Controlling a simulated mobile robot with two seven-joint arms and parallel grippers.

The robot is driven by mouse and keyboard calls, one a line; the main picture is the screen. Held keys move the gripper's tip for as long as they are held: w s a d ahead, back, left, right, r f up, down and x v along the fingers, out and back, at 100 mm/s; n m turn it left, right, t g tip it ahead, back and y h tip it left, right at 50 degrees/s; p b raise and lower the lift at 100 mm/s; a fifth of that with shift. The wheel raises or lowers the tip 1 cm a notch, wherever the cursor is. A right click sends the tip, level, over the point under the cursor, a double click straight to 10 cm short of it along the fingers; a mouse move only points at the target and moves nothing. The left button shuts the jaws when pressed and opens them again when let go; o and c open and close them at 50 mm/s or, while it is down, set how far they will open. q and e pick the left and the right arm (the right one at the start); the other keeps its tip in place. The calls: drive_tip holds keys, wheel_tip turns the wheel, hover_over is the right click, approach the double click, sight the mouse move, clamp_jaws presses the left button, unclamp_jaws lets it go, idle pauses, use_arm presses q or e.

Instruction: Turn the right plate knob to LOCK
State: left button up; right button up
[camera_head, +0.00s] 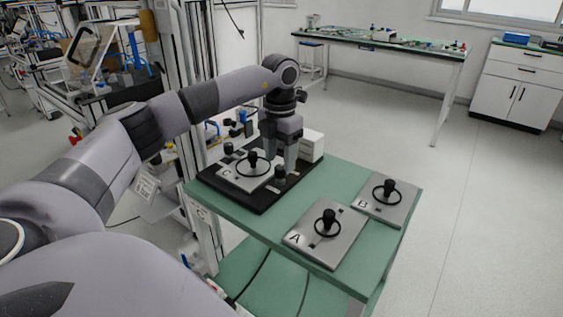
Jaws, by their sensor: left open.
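A black fixture base (253,203) lies on the green table, with grey plate C (232,181) on it. Plate C carries a round black handle (253,162) with a ring. A black knob (280,173) stands at the right of plate C, and another knob (228,149) stands at its far left. My left gripper (280,160) points down, open, just above and behind the right knob. Its fingers are close to the knob; I cannot tell whether they touch it. The LOCK marking is too small to read. My right gripper is not in view.
Grey plates A (302,237) and B (376,208), each with a black handle, lie on the green table (338,181) to the right. The floor to the right is clear.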

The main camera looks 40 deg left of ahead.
use_arm(q)
drive_tip(key=shift+f, duration=1.05)
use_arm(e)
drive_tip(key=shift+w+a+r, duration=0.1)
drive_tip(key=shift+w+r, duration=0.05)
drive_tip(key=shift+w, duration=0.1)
use_arm(q)
clamp_jaws()
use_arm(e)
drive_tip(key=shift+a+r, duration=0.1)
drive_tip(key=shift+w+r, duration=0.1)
